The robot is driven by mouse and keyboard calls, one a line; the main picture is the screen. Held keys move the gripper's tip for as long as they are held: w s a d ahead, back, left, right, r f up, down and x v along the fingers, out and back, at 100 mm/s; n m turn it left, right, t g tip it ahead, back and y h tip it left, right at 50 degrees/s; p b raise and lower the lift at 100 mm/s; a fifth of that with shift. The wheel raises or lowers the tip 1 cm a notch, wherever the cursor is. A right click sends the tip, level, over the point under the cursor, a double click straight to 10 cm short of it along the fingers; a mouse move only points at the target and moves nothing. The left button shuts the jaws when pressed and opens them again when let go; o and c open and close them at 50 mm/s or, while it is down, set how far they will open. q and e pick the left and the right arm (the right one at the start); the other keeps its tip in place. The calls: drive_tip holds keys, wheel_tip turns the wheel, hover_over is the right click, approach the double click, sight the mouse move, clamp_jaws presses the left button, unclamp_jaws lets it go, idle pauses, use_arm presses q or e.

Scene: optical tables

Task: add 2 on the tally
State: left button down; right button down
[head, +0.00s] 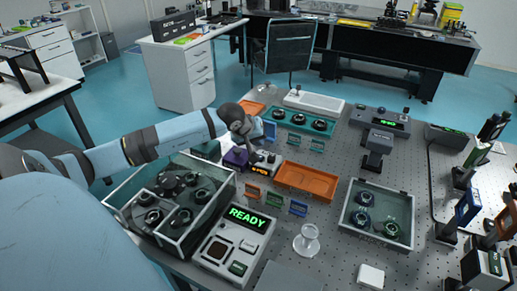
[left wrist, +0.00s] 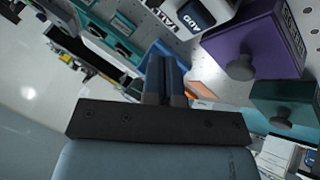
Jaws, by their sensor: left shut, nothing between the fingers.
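The tally (head: 265,160) is a small pale box with a lit orange display, standing on the optical table left of the orange tray. In the left wrist view its label and a dark button marked ADD (left wrist: 192,17) show at the top edge, partly cut off. My left gripper (head: 254,157) reaches down at the tally and hides part of it. The display digits are too small to read. My right gripper is not in view.
A purple box (left wrist: 262,45) with a round knob stands right beside the tally. A teal rack (head: 285,126) is behind it, an orange tray (head: 306,192) to its right. A glass-walled bin (head: 130,219) and a READY panel (head: 218,252) stand in front.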

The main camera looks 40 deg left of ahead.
use_arm(q)
wheel_tip(320, 180, down, 2)
drive_tip(key=shift+f+b, duration=0.15)
drive_tip(key=shift+b, duration=0.45)
drive_tip(key=shift+f, duration=0.1)
idle(0.3)
idle(0.8)
